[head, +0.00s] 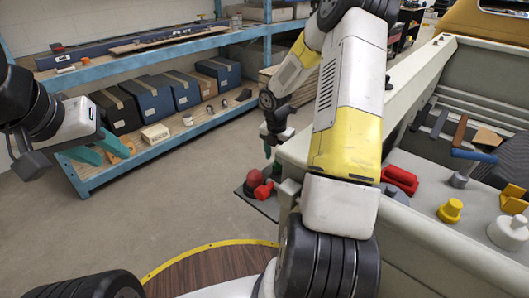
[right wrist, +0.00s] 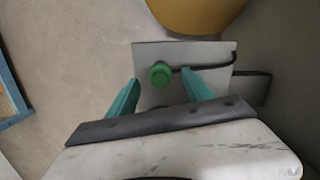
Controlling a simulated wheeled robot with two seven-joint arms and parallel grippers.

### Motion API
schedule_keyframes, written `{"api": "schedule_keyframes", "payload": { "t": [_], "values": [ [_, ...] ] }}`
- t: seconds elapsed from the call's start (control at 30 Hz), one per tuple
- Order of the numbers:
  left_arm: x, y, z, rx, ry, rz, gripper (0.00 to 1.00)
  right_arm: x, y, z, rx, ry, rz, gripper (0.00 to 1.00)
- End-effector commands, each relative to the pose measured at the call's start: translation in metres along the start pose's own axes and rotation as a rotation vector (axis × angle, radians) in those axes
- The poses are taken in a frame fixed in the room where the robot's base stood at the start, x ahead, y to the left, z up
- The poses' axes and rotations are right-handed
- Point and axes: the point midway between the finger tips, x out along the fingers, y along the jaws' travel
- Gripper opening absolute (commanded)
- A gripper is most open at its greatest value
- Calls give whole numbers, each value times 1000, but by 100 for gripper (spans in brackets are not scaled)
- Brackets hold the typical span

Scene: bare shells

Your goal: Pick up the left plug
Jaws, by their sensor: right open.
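In the right wrist view, a round green plug-like piece (right wrist: 160,74) stands on a grey plate (right wrist: 150,53). A dark cable or rod runs from beside it to the right. My right gripper (right wrist: 162,92) is open; its teal fingers lie on either side of the green piece in the picture, and no contact is visible. In the head view the right gripper (head: 268,146) is small and partly hidden, hanging beyond my right arm. My left gripper (head: 100,151) is open and empty at the far left. I cannot tell whether the green piece is the left plug.
Red pieces (head: 257,184) sit low beside the pale truck-like body (head: 310,150). Its right-hand ledge holds a red block (head: 400,179) and a yellow knob (head: 450,210). A blue shelf (head: 165,134) with boxes stands at the left. A yellow rounded object (right wrist: 195,12) borders the plate.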

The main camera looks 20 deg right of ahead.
Motion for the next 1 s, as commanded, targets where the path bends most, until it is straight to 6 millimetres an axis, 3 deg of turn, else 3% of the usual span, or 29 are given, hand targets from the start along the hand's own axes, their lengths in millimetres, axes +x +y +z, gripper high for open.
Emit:
{"api": "schedule_keyframes", "payload": {
  "t": [0.13,0.37,0.67,1.0],
  "values": [
    [0,0,0,0,0,0,38,20,0,0,0,1,-1,60],
    [0,0,0,0,0,0,38,21,0,0,2,0,1,58],
    [0,0,0,0,0,0,38,21,0,0,2,0,1,0],
    [0,0,0,0,0,0,38,20,0,0,2,-1,1,0]
  ]
}}
